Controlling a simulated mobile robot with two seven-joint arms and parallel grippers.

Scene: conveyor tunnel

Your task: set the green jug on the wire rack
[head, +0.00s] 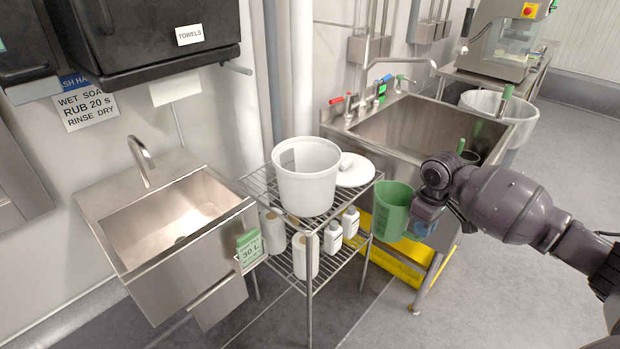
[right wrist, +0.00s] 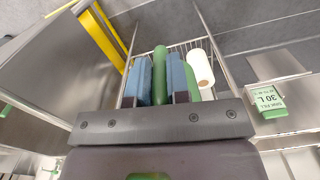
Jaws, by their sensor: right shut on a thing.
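The green jug (head: 391,210) hangs upright in my right gripper (head: 424,208), just right of the wire rack (head: 262,186) in the head view. It is apart from the rack's top shelf in the picture, and its exact height is hard to tell. In the right wrist view the blue fingers of my right gripper (right wrist: 160,88) close on both sides of the green jug's handle (right wrist: 160,66); most of the jug's body is hidden. The rack also shows beyond the fingers (right wrist: 189,46). My left gripper is not in view.
A white bucket (head: 305,182) and a round white lid (head: 355,171) take up much of the rack's top shelf. Several white bottles (head: 333,238) stand on the shelf below. A steel sink (head: 410,128) is behind the jug, with a yellow object (head: 400,267) underneath.

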